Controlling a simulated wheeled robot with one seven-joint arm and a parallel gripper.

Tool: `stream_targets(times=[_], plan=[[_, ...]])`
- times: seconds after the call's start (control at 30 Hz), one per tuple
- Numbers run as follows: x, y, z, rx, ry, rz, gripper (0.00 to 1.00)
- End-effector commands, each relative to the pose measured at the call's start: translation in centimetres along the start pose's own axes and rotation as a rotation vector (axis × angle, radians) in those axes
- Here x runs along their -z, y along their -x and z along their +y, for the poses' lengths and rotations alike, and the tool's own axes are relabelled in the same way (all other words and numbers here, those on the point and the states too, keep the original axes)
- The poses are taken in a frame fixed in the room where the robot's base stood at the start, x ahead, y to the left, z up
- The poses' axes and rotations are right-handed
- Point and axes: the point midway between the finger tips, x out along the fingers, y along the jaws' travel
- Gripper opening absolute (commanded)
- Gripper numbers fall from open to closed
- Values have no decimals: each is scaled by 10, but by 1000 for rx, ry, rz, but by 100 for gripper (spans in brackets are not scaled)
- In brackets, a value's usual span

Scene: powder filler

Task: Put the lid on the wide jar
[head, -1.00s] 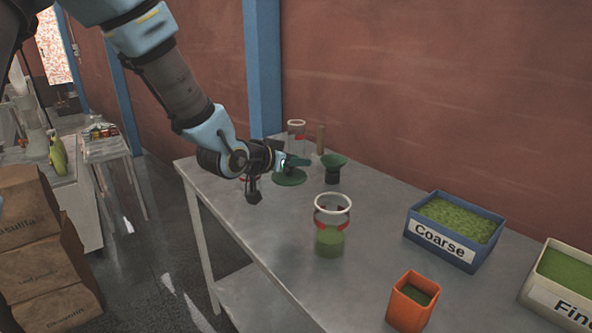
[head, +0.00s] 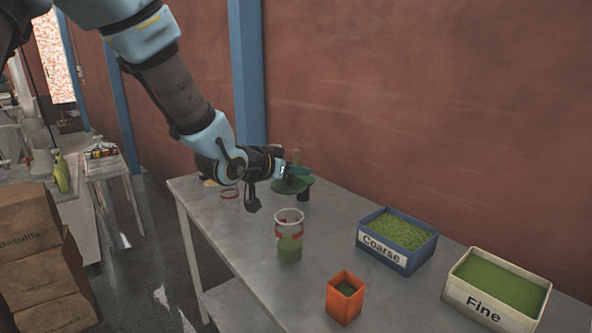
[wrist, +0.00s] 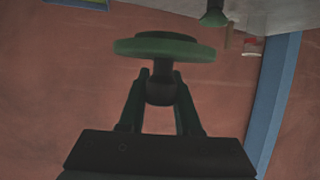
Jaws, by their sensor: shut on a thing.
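My gripper (head: 287,172) is shut on the dark knob of a round green lid (head: 293,186) and holds it in the air above the table. In the wrist view, the fingers (wrist: 160,88) close around the knob and the flat lid (wrist: 163,47) sits beyond them, with nothing under it. A clear jar (head: 289,226) with a red band and green powder inside stands upright and open on the table. It looks like the wide jar. The lid is behind and above it in the head view, apart from it.
A blue Coarse bin (head: 383,260), a cream Fine bin (head: 455,290) and an orange cup (head: 330,303) stand right and front of the jar. Another clear vessel (head: 229,194) is at the left edge. A green funnel (wrist: 213,17) is largely hidden behind the lid in the head view.

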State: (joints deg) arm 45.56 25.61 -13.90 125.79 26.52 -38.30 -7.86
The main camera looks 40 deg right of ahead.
Motion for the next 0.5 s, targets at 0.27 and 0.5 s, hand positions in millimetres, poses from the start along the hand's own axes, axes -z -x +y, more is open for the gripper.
stream_targets(times=[0.27, 0.5], plan=[[-7, -3, 0, 1, 0, 0, 0], [-23, -9, 0, 1, -1, 0, 0]])
